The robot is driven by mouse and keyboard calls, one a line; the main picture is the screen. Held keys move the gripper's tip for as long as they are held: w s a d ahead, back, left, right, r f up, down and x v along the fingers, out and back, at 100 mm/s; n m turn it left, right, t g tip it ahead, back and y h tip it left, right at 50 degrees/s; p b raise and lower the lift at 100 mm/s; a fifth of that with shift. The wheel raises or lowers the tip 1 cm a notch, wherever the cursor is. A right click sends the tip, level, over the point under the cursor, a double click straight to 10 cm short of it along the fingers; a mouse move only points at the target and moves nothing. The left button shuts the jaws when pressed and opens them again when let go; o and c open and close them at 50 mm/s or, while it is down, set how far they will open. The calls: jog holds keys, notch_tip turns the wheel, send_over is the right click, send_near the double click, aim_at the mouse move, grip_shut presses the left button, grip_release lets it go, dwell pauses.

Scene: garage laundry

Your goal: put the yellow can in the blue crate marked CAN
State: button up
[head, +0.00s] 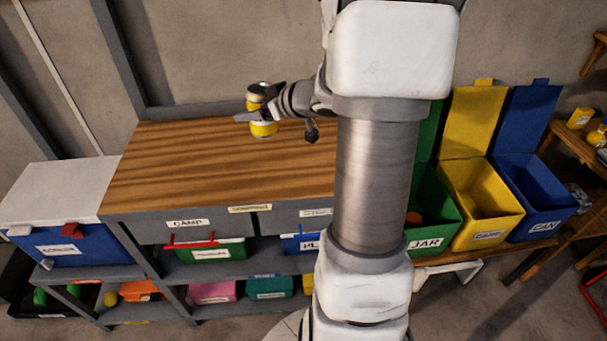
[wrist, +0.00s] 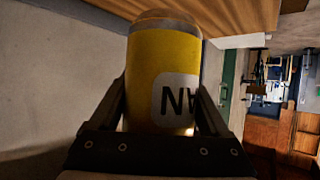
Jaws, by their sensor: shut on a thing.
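The yellow can (head: 263,128) is upright at the back of the wooden worktop in the head view, with my gripper (head: 262,112) shut around its middle. I cannot tell whether its base touches the wood. In the wrist view the yellow can (wrist: 163,75) fills the space between both fingers of my gripper (wrist: 163,108), and part of a white label with dark letters shows. The blue crate marked CAN (head: 541,224) stands at the far right with its blue lid up; its inside looks empty from here.
A yellow crate (head: 487,236) and a green crate marked JAR (head: 426,248) stand left of the blue one, lids up. The worktop (head: 200,165) is otherwise clear. A blue box with a white lid (head: 60,190) is at the left. A wooden table (head: 575,150) with small items is at the right.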

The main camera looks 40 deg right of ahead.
jog(key=s+d+f+b, duration=0.1)
jog(key=s+d+f, duration=0.2)
jog(key=s+d, duration=1.2)
jog(key=w+a+f+b, duration=0.1)
jog(key=w+a+f, duration=0.1)
jog(key=w, duration=0.1)
jog(key=w+a+f+b, duration=0.1)
jog(key=w+a+f, duration=0.1)
jog(key=w, duration=0.1)
jog(key=w+a+f+b, duration=0.1)
jog(key=w+a+f, duration=0.1)
jog(key=w+f, duration=0.1)
jog(key=shift+w+a, duration=0.4)
jog(key=shift+w, duration=0.15)
jog(key=shift+f+b, duration=1)
jog(key=shift+f, duration=0.9)
jog(key=shift+f, duration=0.15)
jog(key=o, duration=1.1)
jog(key=shift+o, duration=0.2)
